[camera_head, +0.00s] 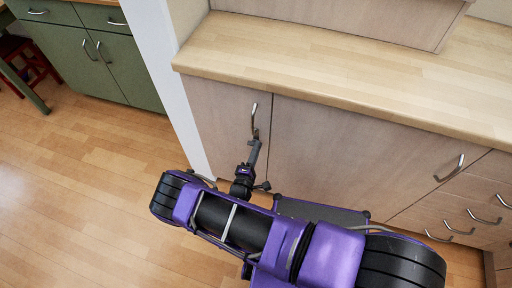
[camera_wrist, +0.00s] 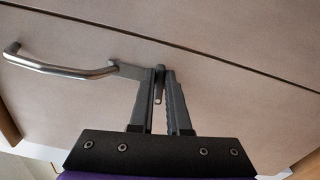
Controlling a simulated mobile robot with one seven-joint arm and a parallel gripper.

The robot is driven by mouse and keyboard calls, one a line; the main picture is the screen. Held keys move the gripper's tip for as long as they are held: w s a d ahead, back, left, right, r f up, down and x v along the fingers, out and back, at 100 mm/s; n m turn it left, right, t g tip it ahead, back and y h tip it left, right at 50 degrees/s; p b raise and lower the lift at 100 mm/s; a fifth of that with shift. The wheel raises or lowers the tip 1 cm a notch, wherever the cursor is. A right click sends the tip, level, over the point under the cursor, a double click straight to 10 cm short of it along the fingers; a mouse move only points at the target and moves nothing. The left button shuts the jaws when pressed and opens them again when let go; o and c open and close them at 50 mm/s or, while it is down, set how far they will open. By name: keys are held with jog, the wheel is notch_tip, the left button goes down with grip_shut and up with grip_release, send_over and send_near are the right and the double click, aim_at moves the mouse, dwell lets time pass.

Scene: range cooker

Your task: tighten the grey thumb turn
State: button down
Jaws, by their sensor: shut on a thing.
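My gripper (camera_wrist: 162,72) is at the cabinet front, just beside one end of a curved metal handle (camera_wrist: 60,67). Its two dark fingers are nearly together, with a narrow grey piece (camera_wrist: 158,86) between them. This looks like the grey thumb turn; the fingers hide much of it, so its angle is hard to tell. A short dark grey part (camera_wrist: 128,71) shows between the left finger and the handle's end. In the head view my gripper (camera_head: 254,146) reaches the door just below its handle (camera_head: 254,118); the thumb turn is too small to make out there.
The pale cabinet door (camera_head: 222,125) meets a wider panel (camera_head: 350,150) at a dark seam beside my gripper. A wooden worktop (camera_head: 330,72) overhangs above. More handles (camera_head: 450,168) are at right. A white post (camera_head: 180,95) stands left; open wooden floor (camera_head: 80,200) lies beyond it.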

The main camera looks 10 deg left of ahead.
jog(key=shift+f+m+p, duration=0.2)
jog(key=shift+m+p, duration=0.3)
jog(key=shift+m, duration=1.45)
jog(key=shift+f+m+p, duration=0.2)
jog(key=shift+m+p, duration=0.3)
jog(key=shift+m, duration=1.45)
jog(key=shift+a, duration=0.1)
jog(key=c, duration=0.9)
grip_release()
jog(key=s, duration=0.5)
jog(key=s+a, duration=0.1)
jog(key=s, duration=1.1)
jog(key=shift+s+a, duration=0.15)
jog(key=shift+s, duration=0.05)
jog(key=shift+a, duration=0.1)
